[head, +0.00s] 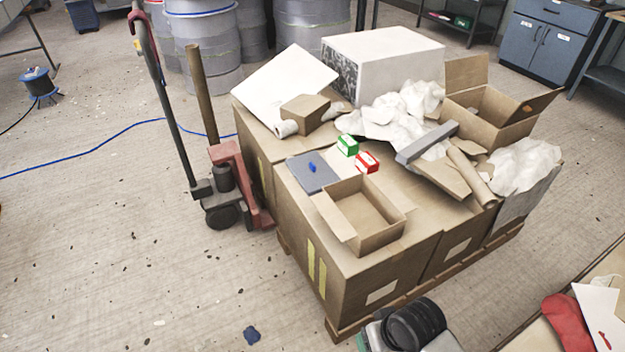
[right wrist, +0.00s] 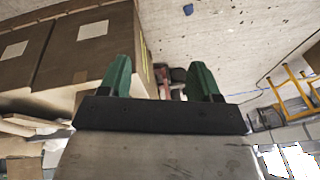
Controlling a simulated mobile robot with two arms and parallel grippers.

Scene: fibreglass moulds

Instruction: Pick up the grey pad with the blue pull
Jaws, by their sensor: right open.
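The grey pad (head: 324,178) lies flat on top of the large cardboard boxes, behind and to the left of a small open carton. Its small blue pull (head: 312,168) stands up near the middle of the pad. My right gripper (right wrist: 159,78) shows in the right wrist view with two green fingers spread apart and nothing between them. The side of the cardboard boxes (right wrist: 90,50) is to its left there, and the pad is not visible in that view. My left gripper is not in view.
The open carton (head: 366,215) stands close to the pad. A green box (head: 347,145) and a red box (head: 367,162) lie to its right. Crumpled paper (head: 400,112) and a grey bar (head: 427,142) lie farther right. A pallet jack (head: 235,180) stands left of the boxes.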

